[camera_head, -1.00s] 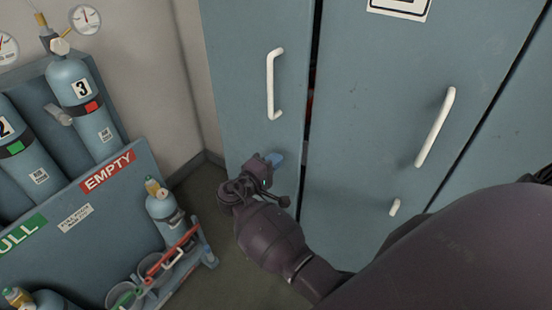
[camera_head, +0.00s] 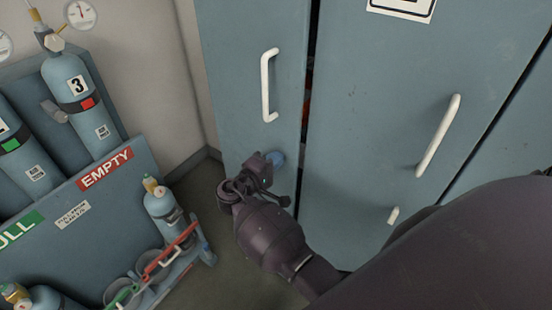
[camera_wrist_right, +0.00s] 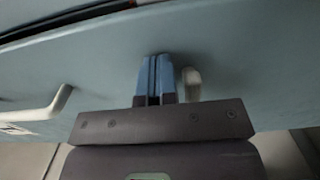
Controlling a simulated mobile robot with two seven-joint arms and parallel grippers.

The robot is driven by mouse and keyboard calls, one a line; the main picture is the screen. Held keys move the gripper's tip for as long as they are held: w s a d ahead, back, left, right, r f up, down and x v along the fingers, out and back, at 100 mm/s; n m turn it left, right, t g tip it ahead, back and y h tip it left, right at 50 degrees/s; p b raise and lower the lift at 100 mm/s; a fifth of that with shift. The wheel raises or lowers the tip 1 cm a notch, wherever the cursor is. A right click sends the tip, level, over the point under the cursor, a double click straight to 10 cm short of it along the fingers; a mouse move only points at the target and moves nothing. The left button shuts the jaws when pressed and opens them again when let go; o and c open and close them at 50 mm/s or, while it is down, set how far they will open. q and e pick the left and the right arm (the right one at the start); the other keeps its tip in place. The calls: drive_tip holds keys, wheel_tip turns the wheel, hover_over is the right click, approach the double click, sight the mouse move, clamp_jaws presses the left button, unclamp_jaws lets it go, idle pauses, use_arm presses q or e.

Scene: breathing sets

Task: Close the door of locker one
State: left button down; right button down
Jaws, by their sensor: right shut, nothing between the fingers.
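Two blue-grey locker doors stand side by side: a left door (camera_head: 232,75) with a long white handle (camera_head: 267,85) and a wider right door (camera_head: 370,130) with its own long handle (camera_head: 438,136). A dark gap runs between them. The label (camera_head: 402,6) on the right door is cut off, so I cannot read which locker is number one. My right gripper (camera_head: 276,158) is shut and empty, its blue fingertips at the lower part of the left door. In the right wrist view the closed fingers (camera_wrist_right: 155,78) point at the door surface; contact is unclear. My left gripper is out of view.
A blue cylinder rack (camera_head: 50,230) with EMPTY and FULL signs stands at the left, holding gas cylinders (camera_head: 75,90). A small cylinder (camera_head: 160,205) and a red-handled tool (camera_head: 170,250) sit near its right end. Some floor between rack and lockers is clear.

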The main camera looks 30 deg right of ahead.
sight(284, 152)
drive_tip(key=x, duration=0.3)
drive_tip(key=shift+d+r+b, duration=0.1)
drive_tip(key=shift+d+b, duration=0.15)
drive_tip(key=shift+b, duration=0.05)
drive_tip(key=shift+a, duration=0.1)
drive_tip(key=shift+r, duration=0.1)
